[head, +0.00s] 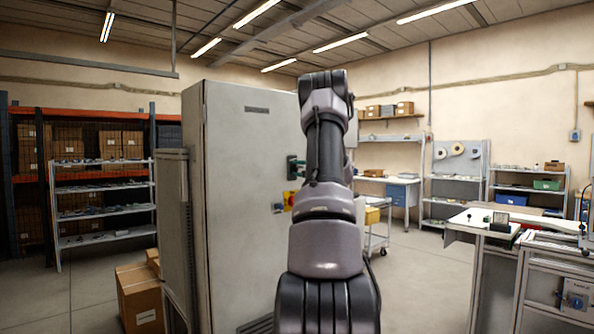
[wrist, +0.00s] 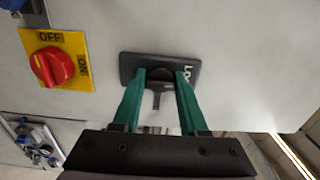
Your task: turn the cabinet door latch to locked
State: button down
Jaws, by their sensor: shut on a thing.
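The grey cabinet (head: 235,230) stands left of my arm in the head view, its door shut. In the wrist view, the latch (wrist: 157,98) is a dark knob with a short grey stem on a black plate (wrist: 130,64). White lettering starting "LO" shows at the plate's right side, partly covered by a finger. My gripper (wrist: 160,80) has its two green fingers on either side of the knob, shut on it.
A red rotary switch (wrist: 52,67) on a yellow OFF/ON plate sits left of the latch; its yellow plate (head: 288,201) also shows in the head view. Cardboard boxes (head: 139,296) lie at the cabinet's left. A workbench (head: 482,222) stands right, with open floor between.

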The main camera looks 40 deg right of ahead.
jog(key=shift+c, duration=2.2)
grip_release()
jog(key=s, duration=1)
jog(key=shift+s+d, duration=0.4)
